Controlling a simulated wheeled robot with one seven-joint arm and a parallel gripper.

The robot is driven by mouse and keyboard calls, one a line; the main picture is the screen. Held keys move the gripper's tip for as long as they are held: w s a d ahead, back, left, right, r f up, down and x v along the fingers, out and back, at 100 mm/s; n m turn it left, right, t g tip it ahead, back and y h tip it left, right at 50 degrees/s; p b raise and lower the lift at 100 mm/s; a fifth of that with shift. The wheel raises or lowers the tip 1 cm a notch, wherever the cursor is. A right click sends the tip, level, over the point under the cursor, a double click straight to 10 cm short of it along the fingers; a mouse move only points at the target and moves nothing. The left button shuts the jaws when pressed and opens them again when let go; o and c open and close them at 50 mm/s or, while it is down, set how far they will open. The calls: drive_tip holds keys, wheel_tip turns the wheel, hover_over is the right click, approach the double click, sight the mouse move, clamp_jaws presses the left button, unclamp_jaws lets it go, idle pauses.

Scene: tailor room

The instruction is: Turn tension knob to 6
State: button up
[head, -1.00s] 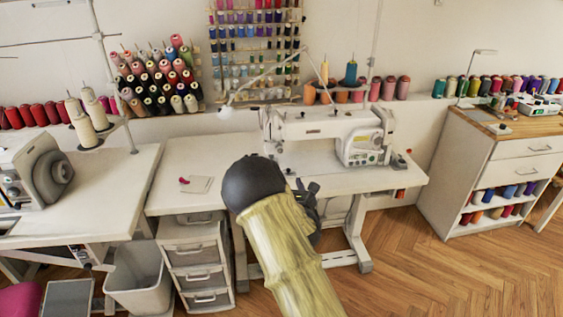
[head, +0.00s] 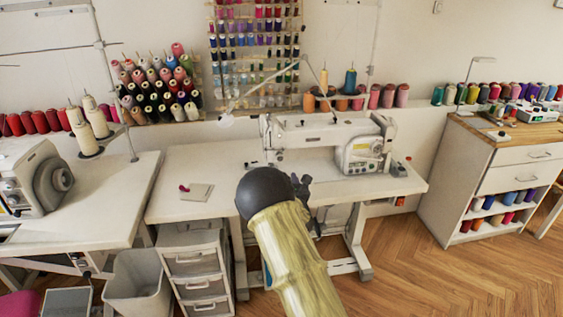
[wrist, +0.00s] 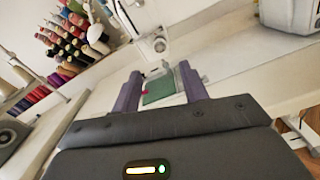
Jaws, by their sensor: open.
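Thread cones (head: 155,90) stand behind. A lamp arm (head: 265,72) reaches above the table. Drawers (head: 198,268) stand below.

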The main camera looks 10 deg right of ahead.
sight(280, 158)
drive_tip(key=w, duration=1)
drive_tip(key=shift+w, duration=0.15)
drive_tip(key=c, duration=0.8)
drive_tip(key=shift+d, duration=0.15)
clamp_jaws()
